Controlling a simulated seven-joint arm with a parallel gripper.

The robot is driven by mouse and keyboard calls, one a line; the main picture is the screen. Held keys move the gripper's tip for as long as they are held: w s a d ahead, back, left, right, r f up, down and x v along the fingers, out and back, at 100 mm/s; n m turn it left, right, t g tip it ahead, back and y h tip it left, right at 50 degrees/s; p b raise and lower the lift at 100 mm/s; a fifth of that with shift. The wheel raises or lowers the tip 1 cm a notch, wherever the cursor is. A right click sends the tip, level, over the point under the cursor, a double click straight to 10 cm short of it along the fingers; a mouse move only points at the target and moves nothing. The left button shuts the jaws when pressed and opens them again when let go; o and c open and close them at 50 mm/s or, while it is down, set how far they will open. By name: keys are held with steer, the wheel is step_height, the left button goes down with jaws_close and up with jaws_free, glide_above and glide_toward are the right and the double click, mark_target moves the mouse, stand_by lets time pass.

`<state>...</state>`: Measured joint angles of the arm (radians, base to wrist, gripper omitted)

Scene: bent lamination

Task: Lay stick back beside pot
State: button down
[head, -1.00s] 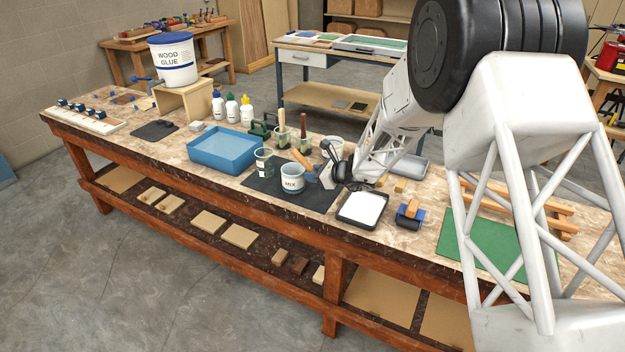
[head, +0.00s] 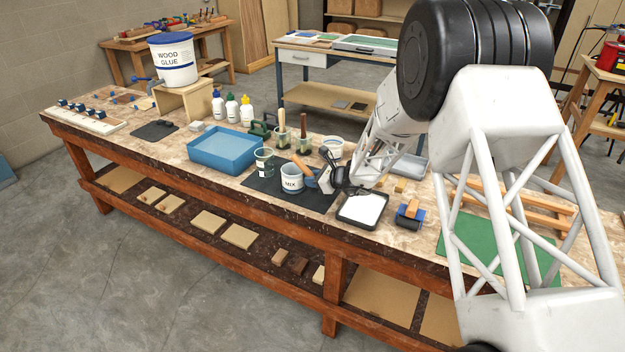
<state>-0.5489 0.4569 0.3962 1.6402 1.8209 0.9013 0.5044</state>
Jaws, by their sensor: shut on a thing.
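The white pot marked MIX (head: 291,184) stands upright on the dark mat (head: 262,184) in the head view. A flat wooden piece, which looks like the stick (head: 301,164), shows tilted just behind and right of the pot's rim. My gripper is low over the mat's right side, close to the pot, and is shut on the stick. The grip itself is small and partly hidden by the dark fingers. I cannot tell whether the stick touches the mat or the pot.
A clear cup (head: 264,161) stands left of the pot, and jars with brushes (head: 282,141) stand behind. A black tray with a white sheet (head: 361,209) lies close on the right. A blue bin (head: 224,153) is farther left. The mat's front left is bare.

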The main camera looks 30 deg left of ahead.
steer(key=shift+f, duration=0.1)
steer(key=c, duration=1)
jaws_free()
steer(key=shift+f, duration=0.1)
steer(key=v, duration=0.7)
steer(key=shift+f, duration=0.1)
steer(key=shift+d, duration=0.4)
